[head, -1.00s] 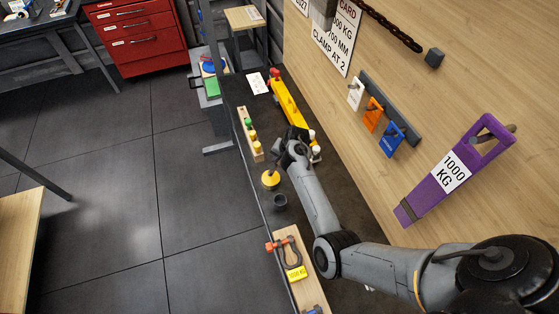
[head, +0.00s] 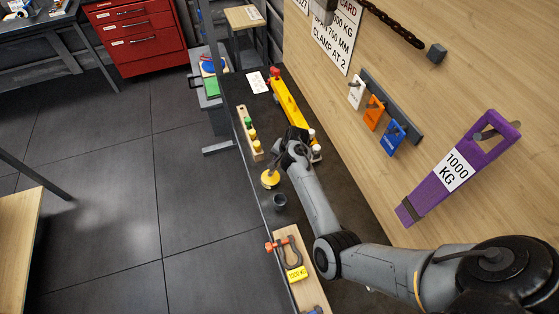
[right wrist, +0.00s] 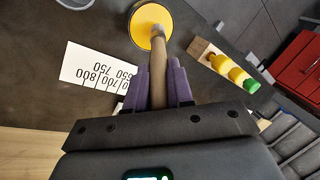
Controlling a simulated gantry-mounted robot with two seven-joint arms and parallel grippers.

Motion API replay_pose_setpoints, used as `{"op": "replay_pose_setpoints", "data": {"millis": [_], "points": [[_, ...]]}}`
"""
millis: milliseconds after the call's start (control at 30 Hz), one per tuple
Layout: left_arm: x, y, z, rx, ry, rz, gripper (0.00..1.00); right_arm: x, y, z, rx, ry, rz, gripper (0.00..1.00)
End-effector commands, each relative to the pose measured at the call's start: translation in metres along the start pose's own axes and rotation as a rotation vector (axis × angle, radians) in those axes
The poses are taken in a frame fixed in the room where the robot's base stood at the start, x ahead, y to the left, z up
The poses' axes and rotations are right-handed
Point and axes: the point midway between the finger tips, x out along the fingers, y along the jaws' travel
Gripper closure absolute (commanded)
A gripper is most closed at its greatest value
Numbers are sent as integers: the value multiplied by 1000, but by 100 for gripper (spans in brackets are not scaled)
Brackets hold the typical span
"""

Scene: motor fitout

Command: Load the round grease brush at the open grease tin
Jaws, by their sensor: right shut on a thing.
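My right gripper (right wrist: 158,88) is shut on the wooden handle of the grease brush (right wrist: 158,62), its purple fingers on either side. In the head view the right gripper (head: 285,157) is over the dark bench, partly hidden by its own wrist. The brush's grey end meets the yellow surface of the round grease tin (right wrist: 145,17) near its middle; I cannot tell how deep it sits. The tin (head: 269,181) also shows in the head view, upright and open. My left gripper is out of view.
A dark cup (head: 279,202) stands close to the tin. A wooden block with yellow and green pieces (head: 249,135) and a yellow bar (head: 287,103) lie beyond. A shackle (head: 290,253) sits nearer. A printed card (right wrist: 98,70) lies beside the tin.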

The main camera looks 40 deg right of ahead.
Motion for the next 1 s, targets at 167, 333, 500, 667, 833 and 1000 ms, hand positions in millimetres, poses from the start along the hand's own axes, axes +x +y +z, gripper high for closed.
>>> {"op": "replay_pose_setpoints", "data": {"millis": [167,333,500,667,833,1000], "points": [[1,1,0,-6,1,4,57,2,0,0,0,0,0,100],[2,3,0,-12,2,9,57,4,1,0,0,0,0,100],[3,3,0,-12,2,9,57,5,2,0,0,0,0,100],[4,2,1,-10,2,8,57,7,2,0,0,0,0,100],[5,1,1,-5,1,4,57,9,3,1,0,0,0,100],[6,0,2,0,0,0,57,11,4,1,0,0,0,100]]}}
